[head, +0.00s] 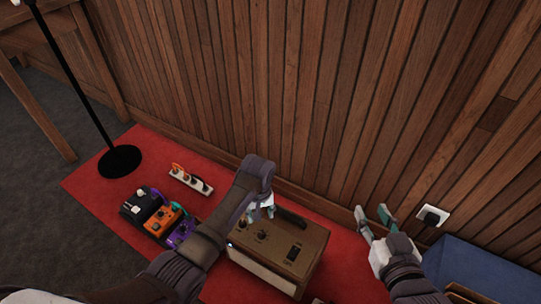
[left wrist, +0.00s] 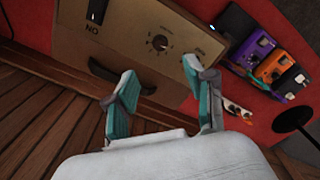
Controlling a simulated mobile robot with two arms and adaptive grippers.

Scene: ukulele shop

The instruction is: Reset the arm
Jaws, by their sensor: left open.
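My left arm (head: 205,245) comes in from the lower left and bends over a brown amplifier box (head: 275,248). My left gripper (head: 264,208) is mostly hidden behind the arm in the head view, above the box top. In the left wrist view its teal fingers (left wrist: 158,88) are apart with nothing between them, and the box's top (left wrist: 145,35) with a knob and switch lies beyond. Whether they touch the box I cannot tell. My right gripper (head: 373,210) is open and empty, right of the box and near the wood wall.
Purple, orange and black pedals (head: 163,218) sit on the red mat (head: 105,190), with a power strip (head: 191,180) behind them. A black stand base (head: 120,161) is at the left. A wall socket with a plug (head: 432,215) and a blue object (head: 480,270) are at the right.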

